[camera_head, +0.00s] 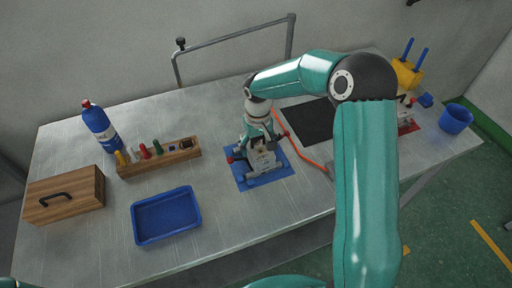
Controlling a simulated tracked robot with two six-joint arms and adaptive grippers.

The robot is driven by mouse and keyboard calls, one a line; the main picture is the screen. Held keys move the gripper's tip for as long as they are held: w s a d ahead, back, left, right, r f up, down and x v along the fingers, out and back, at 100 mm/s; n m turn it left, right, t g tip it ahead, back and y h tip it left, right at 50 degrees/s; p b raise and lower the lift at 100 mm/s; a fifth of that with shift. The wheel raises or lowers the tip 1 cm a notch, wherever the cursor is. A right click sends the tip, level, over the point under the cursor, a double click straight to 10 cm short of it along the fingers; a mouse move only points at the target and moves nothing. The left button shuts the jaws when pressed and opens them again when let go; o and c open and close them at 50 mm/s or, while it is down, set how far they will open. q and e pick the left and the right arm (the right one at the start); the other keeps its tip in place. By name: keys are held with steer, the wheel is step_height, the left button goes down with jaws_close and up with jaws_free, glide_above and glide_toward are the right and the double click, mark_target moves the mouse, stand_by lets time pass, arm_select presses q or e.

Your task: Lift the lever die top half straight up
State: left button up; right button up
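The lever die (264,162) is a small grey metal block on a blue mat (277,176) in the middle of the table. My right gripper (262,146) points down at the top of the die, and its fingers are at or just over it. The fingers are too small and too much covered to tell whether they are open or shut. The seam between the die's halves cannot be made out. My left gripper is not in view.
A blue tray (165,241), a wooden box (64,211), a tool rack (187,157) and a blue bottle (99,128) stand to the left. A dark mat (306,122) lies behind the die. A blue cup (455,119) stands far right. My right arm hides the table's right part.

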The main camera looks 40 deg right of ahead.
steer(key=c, duration=1.3)
steer(key=shift+r, duration=0.1)
jaws_close()
